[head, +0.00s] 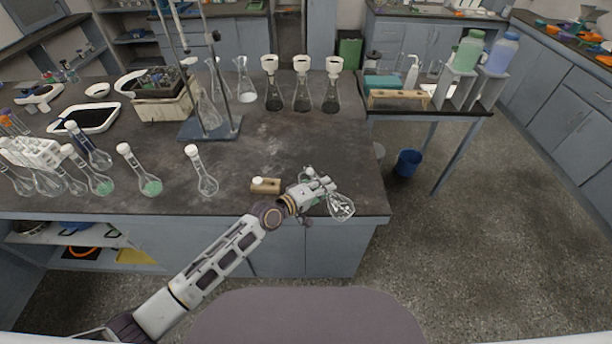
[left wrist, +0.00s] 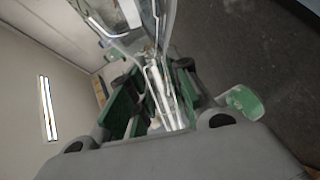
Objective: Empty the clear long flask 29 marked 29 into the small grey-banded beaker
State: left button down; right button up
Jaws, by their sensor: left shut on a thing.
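My left gripper (head: 322,187) is shut on a clear long-necked flask (head: 341,208) near the front right of the bench. In the left wrist view, green-padded fingers (left wrist: 160,105) close around the clear glass (left wrist: 150,35). I cannot read a number on it or tell how much it holds. Some clear glass shows just behind the gripper, but I cannot make out a grey-banded beaker. My right gripper is not in view.
A wooden block (head: 266,186) with a white cap lies left of my gripper. A white-stoppered flask (head: 205,184) stands farther left, beside flasks with green contents. A retort stand (head: 212,128) and dark-filled flasks (head: 302,98) stand behind. The bench (head: 370,190) ends close right of my gripper.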

pick_arm(q)
jog(key=shift+f, duration=0.2)
